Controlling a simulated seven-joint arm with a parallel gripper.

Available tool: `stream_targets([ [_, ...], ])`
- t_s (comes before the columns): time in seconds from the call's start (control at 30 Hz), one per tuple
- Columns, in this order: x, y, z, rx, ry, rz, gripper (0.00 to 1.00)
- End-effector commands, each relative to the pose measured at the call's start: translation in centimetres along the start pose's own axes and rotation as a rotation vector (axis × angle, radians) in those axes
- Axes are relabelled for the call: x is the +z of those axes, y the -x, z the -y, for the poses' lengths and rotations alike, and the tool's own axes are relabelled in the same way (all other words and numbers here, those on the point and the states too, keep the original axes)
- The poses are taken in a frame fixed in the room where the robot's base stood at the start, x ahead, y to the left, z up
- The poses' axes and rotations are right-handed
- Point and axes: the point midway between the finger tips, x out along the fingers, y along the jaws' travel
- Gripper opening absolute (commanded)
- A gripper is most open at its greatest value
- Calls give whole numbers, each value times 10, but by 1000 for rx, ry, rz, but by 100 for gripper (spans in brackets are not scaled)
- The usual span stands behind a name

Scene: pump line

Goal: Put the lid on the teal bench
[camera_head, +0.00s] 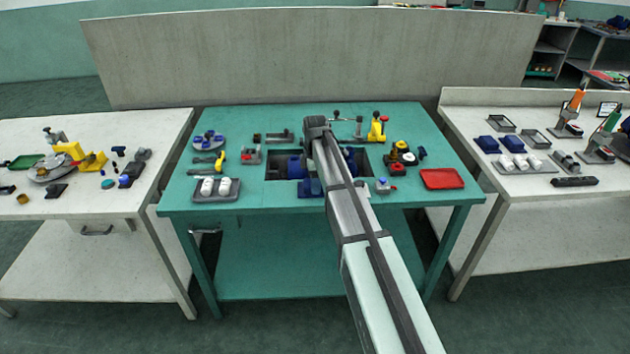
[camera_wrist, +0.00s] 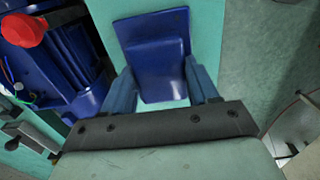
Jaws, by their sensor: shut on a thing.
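The dark blue lid (camera_wrist: 155,65) sits between the two blue-grey fingers of my gripper (camera_wrist: 162,85) in the wrist view, and the gripper is shut on it. The lid looks tilted. Teal bench top shows around it, and I cannot tell whether the lid touches it. In the head view a blue part that looks like the lid (camera_head: 310,187) is near the front middle of the teal bench (camera_head: 290,205). My arm hides the gripper's fingers there.
A dark recess (camera_head: 276,168) with blue pump parts lies behind the lid; these blue parts (camera_wrist: 75,60) also fill the wrist view's left side. A grey tray with white cylinders (camera_head: 198,196) stands left, a red tray (camera_head: 442,179) right. The bench's front strip has bare room.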

Motion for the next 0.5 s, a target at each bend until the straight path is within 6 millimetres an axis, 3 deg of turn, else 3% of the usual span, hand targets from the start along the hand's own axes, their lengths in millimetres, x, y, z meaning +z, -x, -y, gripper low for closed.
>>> stream_targets([
  [0.2, 0, 0, 0, 0, 0, 0, 27],
  [0.23, 0, 0, 0, 0, 0, 0, 60],
  [0.5, 0, 0, 0, 0, 0, 0, 85],
])
